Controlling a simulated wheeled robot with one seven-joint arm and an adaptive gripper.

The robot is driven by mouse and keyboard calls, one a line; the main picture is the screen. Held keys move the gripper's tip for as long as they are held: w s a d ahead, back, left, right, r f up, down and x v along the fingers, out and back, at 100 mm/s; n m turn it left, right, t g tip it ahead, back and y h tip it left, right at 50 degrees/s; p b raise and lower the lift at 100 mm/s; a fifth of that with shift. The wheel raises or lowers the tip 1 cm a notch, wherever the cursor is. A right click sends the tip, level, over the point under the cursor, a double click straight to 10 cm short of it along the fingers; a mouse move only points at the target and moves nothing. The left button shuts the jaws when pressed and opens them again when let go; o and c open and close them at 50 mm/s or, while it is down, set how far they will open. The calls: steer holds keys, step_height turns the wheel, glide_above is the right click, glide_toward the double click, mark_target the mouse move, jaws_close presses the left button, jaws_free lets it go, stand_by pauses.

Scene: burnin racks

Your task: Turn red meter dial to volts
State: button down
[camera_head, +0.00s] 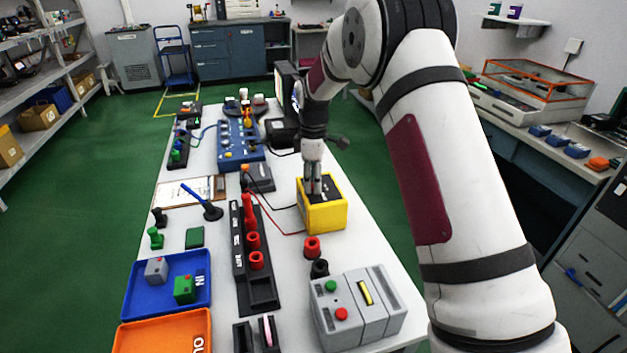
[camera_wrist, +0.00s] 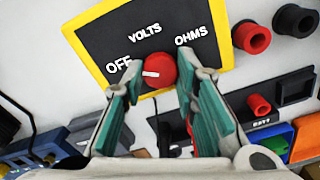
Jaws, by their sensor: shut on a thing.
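The yellow meter (camera_head: 326,219) stands on the white table, under my gripper (camera_head: 313,190). In the wrist view its black face (camera_wrist: 105,42) carries the words OFF, VOLTS and OHMS. The red meter dial (camera_wrist: 158,66) sits at the near edge of that face. Its white mark points left, towards OFF. My gripper (camera_wrist: 160,72) is shut on the dial, with one finger on each side of it. In the head view the fingers hide the dial.
A red socket (camera_head: 312,247) and a black socket stand just in front of the meter. A grey box (camera_head: 350,320) with buttons is nearer. A black rack (camera_head: 262,290) with red pieces lies to the left, beside the blue tray (camera_head: 135,292) and orange tray (camera_head: 150,338). Leads run left from the meter.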

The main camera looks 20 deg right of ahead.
steer(key=m+b, duration=0.2)
steer(key=m, duration=0.3)
steer(key=m+b, duration=0.1)
steer(key=m, duration=0.5)
steer(key=shift+m+b, duration=0.3)
stand_by(0.5)
steer(key=c, duration=1.2)
jaws_free()
steer(key=shift+c, duration=0.2)
steer(key=shift+r, duration=0.1)
step_height(320, 180, up, 12)
